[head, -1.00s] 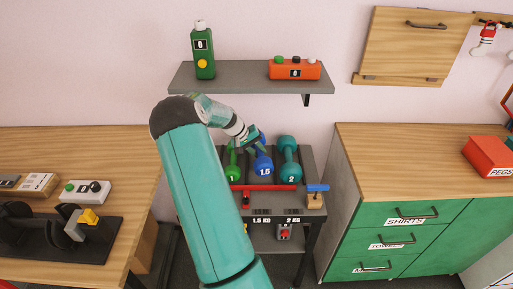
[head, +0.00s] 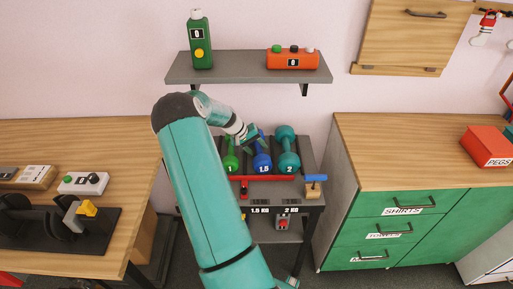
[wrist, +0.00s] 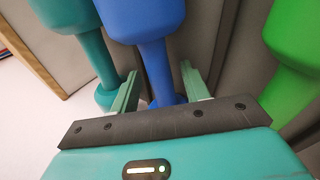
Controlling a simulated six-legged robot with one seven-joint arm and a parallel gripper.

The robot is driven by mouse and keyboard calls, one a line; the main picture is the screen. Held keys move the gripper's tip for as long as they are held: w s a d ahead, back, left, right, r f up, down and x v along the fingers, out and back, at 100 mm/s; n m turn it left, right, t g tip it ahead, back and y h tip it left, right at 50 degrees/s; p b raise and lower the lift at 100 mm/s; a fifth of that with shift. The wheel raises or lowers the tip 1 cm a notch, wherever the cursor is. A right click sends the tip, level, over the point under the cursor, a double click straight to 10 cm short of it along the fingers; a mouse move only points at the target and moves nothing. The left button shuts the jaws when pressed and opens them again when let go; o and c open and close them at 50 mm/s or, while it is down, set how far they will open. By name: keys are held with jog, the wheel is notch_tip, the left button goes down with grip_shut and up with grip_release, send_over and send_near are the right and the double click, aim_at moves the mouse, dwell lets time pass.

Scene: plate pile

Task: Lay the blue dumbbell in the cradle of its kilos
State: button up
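The blue dumbbell (head: 263,163), marked 1.5, lies on the rack between a green dumbbell (head: 230,162) marked 1 and a teal dumbbell (head: 288,158) marked 2. Its numbered end is level with theirs. My gripper (head: 254,139) is at its far part. In the wrist view my gripper (wrist: 160,82) has one finger on each side of the blue handle (wrist: 157,68), with gaps beside it, so it looks open. The teal (wrist: 97,55) and green (wrist: 290,85) dumbbells flank it there. The cradle under the blue dumbbell is mostly hidden.
The dark rack (head: 313,195) has a red bar (head: 275,181) and a blue-handled wooden item (head: 315,182) at its front. A wall shelf (head: 250,75) hangs above. A wooden bench (head: 95,140) stands left, a green-drawered cabinet (head: 410,135) right.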

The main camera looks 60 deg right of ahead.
jog(key=v, duration=0.7)
jog(key=shift+r, duration=0.3)
jog(key=shift+w+a, duration=0.15)
